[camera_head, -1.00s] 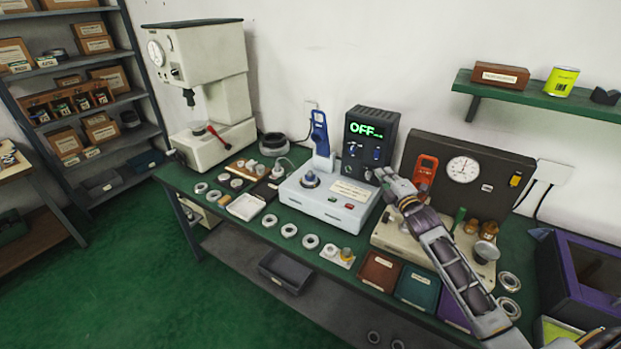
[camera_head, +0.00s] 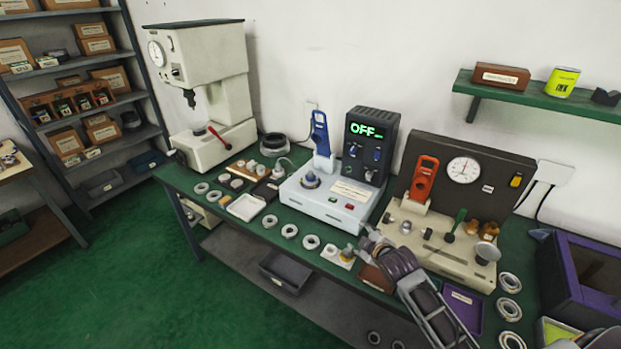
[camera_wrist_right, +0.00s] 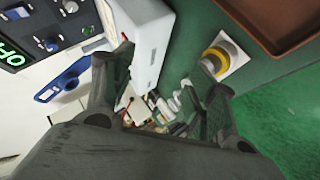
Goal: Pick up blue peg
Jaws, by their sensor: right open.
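A blue upright piece (camera_head: 320,136) with a loop-like top stands at the back of the white machine (camera_head: 318,206). I cannot tell which is the blue peg. A blue piece with a hole (camera_wrist_right: 66,78) also shows at the left of the right wrist view. My right gripper (camera_head: 369,236) is open and empty, right of the machine's front corner. In the right wrist view its fingers (camera_wrist_right: 156,68) are apart, with the machine's side beyond them. My left gripper is not in view.
A small white plate with a yellow-topped part (camera_head: 345,253) lies close to my right gripper. The black display unit (camera_head: 371,145) stands behind the machine. A beige fixture (camera_head: 430,240) stands to the right. Several metal rings lie along the front of the green table.

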